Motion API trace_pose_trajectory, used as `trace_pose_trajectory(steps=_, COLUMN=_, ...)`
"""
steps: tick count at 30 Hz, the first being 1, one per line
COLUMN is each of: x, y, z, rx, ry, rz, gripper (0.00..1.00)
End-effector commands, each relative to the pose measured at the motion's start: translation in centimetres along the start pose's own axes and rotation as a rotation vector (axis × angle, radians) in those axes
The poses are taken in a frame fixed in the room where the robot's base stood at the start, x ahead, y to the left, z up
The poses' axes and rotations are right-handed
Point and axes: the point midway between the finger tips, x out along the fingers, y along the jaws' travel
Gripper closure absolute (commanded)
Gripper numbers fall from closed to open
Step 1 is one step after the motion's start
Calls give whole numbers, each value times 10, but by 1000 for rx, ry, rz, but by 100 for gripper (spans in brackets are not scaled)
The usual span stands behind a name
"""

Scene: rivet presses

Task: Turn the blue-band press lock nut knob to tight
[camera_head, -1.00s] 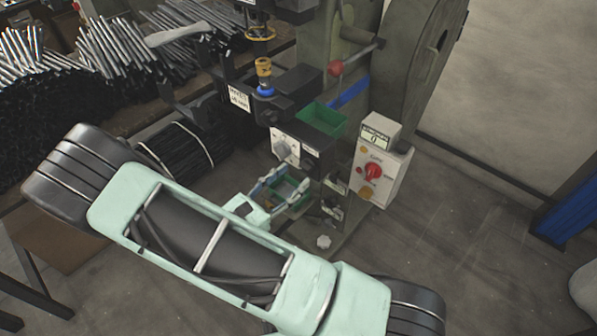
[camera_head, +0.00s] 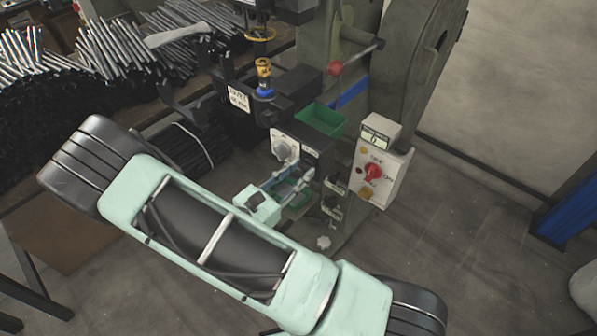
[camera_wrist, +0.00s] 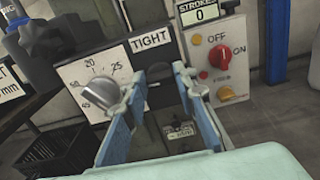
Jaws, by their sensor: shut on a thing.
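The press with the blue band (camera_head: 265,93) stands upper middle in the head view. On its front is a white dial plate with a silver dial knob (camera_wrist: 100,92), and beside it a TIGHT label (camera_wrist: 150,40). The dial knob lies outside my left finger. In the head view my gripper (camera_head: 295,175) is at the press front, and the lock nut knob is hard to make out there.
A control box (camera_head: 381,175) with a red switch and a stroke counter stands close right of my gripper. A green bin (camera_head: 322,119) sits above. Metal rods (camera_head: 75,125) are stacked at left. Open floor (camera_head: 460,230) lies to the right.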

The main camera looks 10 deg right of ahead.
Motion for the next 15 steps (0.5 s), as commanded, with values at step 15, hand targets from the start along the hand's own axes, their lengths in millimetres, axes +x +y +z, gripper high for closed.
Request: trace_pose_trajectory(steps=15, x=-1, y=0, z=-2, rx=168, ry=2, rz=1, gripper=98)
